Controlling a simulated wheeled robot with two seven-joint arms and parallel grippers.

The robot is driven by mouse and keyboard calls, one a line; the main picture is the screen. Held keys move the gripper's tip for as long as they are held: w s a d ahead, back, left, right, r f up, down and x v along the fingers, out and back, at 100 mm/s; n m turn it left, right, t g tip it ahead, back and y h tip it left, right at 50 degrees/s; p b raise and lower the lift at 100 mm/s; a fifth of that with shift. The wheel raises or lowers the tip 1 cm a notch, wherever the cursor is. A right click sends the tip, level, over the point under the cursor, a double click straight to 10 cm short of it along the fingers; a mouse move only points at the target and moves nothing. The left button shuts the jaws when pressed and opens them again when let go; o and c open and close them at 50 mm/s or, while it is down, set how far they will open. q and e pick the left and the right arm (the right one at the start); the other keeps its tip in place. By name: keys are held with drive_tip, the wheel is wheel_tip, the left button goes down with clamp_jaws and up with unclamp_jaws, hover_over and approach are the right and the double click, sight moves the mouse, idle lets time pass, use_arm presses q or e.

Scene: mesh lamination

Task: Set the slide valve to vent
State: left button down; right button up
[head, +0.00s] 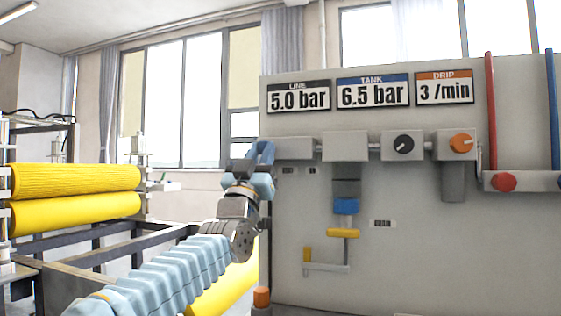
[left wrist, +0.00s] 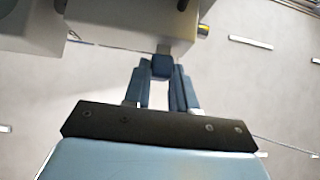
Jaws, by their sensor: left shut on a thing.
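The slide valve appears to be the grey block (head: 294,149) at the left end of the row of units on the panel; two small labels, too small to read, sit below it. My left gripper (head: 262,152) is at the left end of this block. In the left wrist view, its two blue fingers (left wrist: 161,85) are closed around a small dark blue piece (left wrist: 162,66), taken to be the valve's slide, just below a light grey body (left wrist: 130,30). The fingers hide part of the slide, and I cannot read its position. My right gripper is not in view.
The panel carries signs for line 5.0 bar (head: 299,96), tank 6.5 bar (head: 373,90) and drip 3 /min (head: 445,88). Right of the valve are a black knob (head: 404,143), an orange knob (head: 461,143) and a red knob (head: 503,182). Yellow rollers (head: 75,182) stand at left.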

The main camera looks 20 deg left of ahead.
use_arm(q)
drive_tip(key=shift+a, duration=0.25)
drive_tip(key=c, duration=0.9)
unclamp_jaws()
drive_tip(key=shift+a, duration=0.15)
drive_tip(key=shift+s+f, duration=0.15)
drive_tip(key=shift+f, duration=0.05)
drive_tip(key=b+v, duration=0.6)
drive_tip(key=v, duration=0.7)
drive_tip(key=shift+s+f, duration=0.1)
drive_tip(key=shift+s, duration=0.05)
